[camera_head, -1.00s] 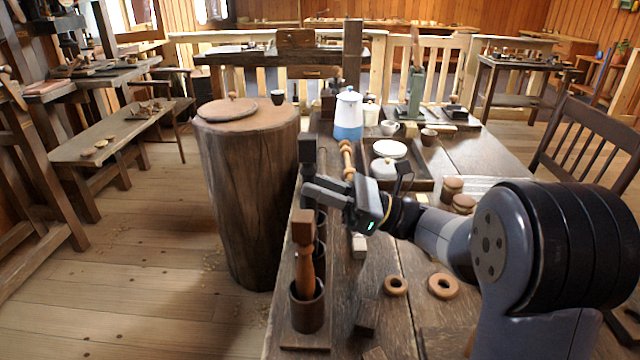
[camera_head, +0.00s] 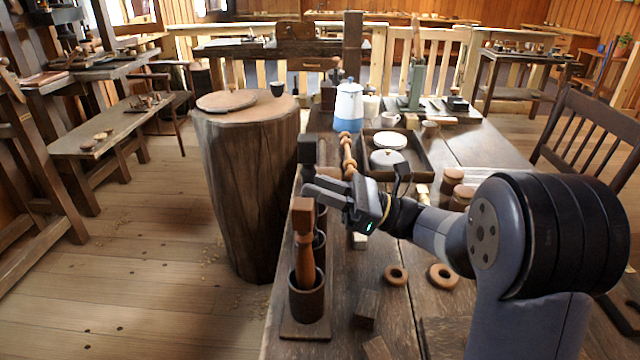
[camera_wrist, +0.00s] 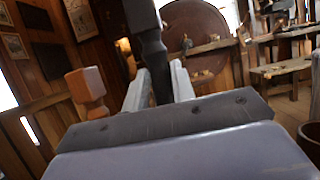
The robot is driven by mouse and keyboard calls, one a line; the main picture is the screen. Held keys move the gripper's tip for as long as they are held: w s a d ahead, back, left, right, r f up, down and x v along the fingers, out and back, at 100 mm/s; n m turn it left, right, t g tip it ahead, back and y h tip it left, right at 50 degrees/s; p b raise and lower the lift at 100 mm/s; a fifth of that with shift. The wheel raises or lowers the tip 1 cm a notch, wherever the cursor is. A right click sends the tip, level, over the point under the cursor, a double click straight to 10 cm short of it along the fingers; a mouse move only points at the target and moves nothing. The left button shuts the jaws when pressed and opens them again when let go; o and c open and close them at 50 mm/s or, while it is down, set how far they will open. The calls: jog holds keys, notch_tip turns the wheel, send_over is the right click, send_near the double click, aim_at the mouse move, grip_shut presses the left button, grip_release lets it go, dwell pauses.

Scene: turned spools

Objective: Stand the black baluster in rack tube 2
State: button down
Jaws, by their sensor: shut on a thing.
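The black baluster (camera_head: 307,151) is upright in my gripper (camera_head: 318,192), its square dark top above the fingers. Its lower part is hidden behind my fingers and a brown baluster, so I cannot tell whether it is inside a tube. The wrist view shows the black baluster (camera_wrist: 150,45) between the two fingers of my gripper (camera_wrist: 158,85). The rack (camera_head: 305,331) stands at the table's left edge, with dark tubes in a row. The nearest tube (camera_head: 307,302) holds the brown baluster (camera_head: 304,240). A middle tube (camera_head: 319,240) is partly visible behind it. No tube numbers are readable.
A pale turned spindle (camera_head: 347,155) lies behind my gripper, beside a tray (camera_head: 424,180) with white lidded pieces. A blue-and-white pot (camera_head: 348,108) stands farther back. Two wooden rings (camera_head: 443,277) and a dark block (camera_head: 366,309) lie right of the rack. A stump (camera_head: 245,190) stands left.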

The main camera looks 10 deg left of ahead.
jog(key=shift+f, duration=1.05)
jog(key=c, duration=1.1)
grip_release()
jog(key=shift+d, duration=0.1)
jog(key=v, duration=1)
jog(key=shift+d, duration=0.3)
jog(key=shift+a, duration=0.1)
